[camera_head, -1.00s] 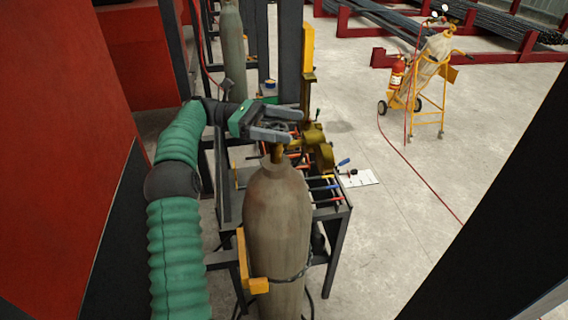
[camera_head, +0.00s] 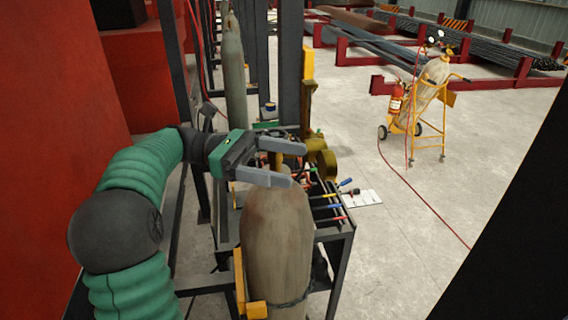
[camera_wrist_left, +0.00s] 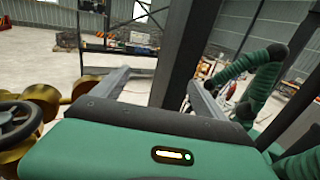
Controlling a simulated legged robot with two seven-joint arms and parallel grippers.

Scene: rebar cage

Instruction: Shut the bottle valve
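The grey-brown gas bottle (camera_head: 277,235) stands upright in the middle of the head view. Its brass valve is mostly hidden there behind the fingers of my left gripper (camera_head: 298,166); round brass fittings (camera_head: 326,162) show to the right. In the wrist view, a dark handwheel (camera_wrist_left: 17,122) and brass parts (camera_wrist_left: 37,98) lie at the left edge, outside the finger gap. My left gripper (camera_wrist_left: 159,77) is open and empty, its fingers pointing right across the bottle top in the head view. Contact with the valve cannot be told. My right gripper is not seen.
A dark metal rack with tools (camera_head: 330,205) stands behind and right of the bottle. A yellow bracket (camera_head: 241,283) is at its left side. A dark post (camera_head: 290,60) rises behind; a second bottle (camera_head: 234,75) stands further back. Open floor lies right, with a yellow cart (camera_head: 432,95).

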